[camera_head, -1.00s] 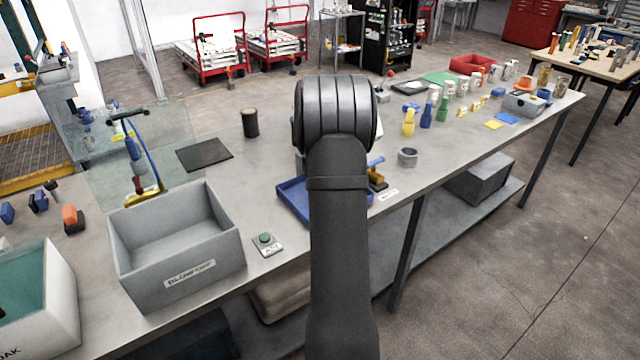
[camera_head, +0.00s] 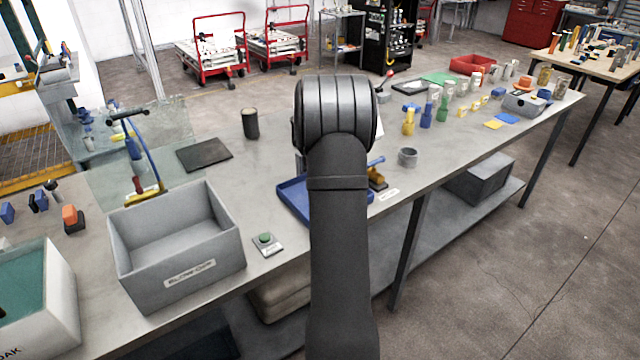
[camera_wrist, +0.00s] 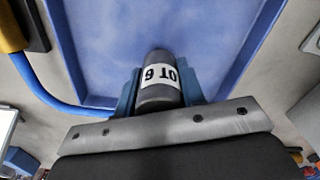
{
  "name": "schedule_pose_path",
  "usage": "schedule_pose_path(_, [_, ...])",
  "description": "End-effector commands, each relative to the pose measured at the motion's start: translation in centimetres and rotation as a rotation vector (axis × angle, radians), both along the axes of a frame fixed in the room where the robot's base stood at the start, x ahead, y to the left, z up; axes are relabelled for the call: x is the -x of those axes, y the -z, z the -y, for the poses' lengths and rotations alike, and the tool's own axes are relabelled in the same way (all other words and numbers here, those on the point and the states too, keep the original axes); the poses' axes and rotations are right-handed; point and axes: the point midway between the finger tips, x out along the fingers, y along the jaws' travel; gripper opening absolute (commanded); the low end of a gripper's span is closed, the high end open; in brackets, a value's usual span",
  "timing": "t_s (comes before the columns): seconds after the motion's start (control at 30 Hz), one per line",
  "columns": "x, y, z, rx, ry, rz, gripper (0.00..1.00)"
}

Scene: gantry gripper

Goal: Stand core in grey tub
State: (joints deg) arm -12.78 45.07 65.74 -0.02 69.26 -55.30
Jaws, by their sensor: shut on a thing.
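In the wrist view a dark grey cylinder (camera_wrist: 158,98), which looks like the core, has a white label with black characters. My gripper (camera_wrist: 160,84) is shut on it, with a blue finger on each side. The blue tray (camera_wrist: 215,40) lies beyond it; whether the core touches the tray I cannot tell. In the head view my arm hides the gripper and core, and part of the blue tray (camera_head: 296,205) shows beside the arm. The grey tub (camera_head: 182,281) stands open at the left front of the bench, with an unclear label on its front. Its visible inside is empty.
A black cylinder (camera_head: 250,123) and a dark mat (camera_head: 204,155) are behind. A blue-handled tool (camera_head: 143,165) stands behind the tub. A grey ring (camera_head: 407,157) is right of my arm. A teal-lined white box (camera_head: 62,300) is at left.

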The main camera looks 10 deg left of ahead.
Motion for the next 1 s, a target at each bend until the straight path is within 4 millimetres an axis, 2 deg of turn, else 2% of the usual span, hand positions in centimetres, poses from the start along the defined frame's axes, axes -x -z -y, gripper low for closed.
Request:
schedule_pose_path(0.1, [-0.1, -2.7, 0.0, -0.001, 0.000, 0.007, 0.07])
schedule_pose_path(0.3, [-0.1, -6.5, 0.0, -0.001, 0.000, 0.005, 0.07])
schedule_pose_path(0.5, [-0.1, -8.5, 0.0, -0.001, 0.000, 0.004, 0.07])
schedule_pose_path(0.67, [0.3, -8.9, -0.8, -0.001, 0.004, 0.003, 0.07])
schedule_pose_path(0.77, [1.3, -9.5, -3.0, -0.001, 0.025, 0.003, 0.07])
schedule_pose_path(0.87, [3.1, -10.6, -6.5, -0.002, 0.064, 0.004, 0.07])
schedule_pose_path(1.0, [7.0, -12.3, -12.4, -0.001, 0.140, 0.004, 0.07])
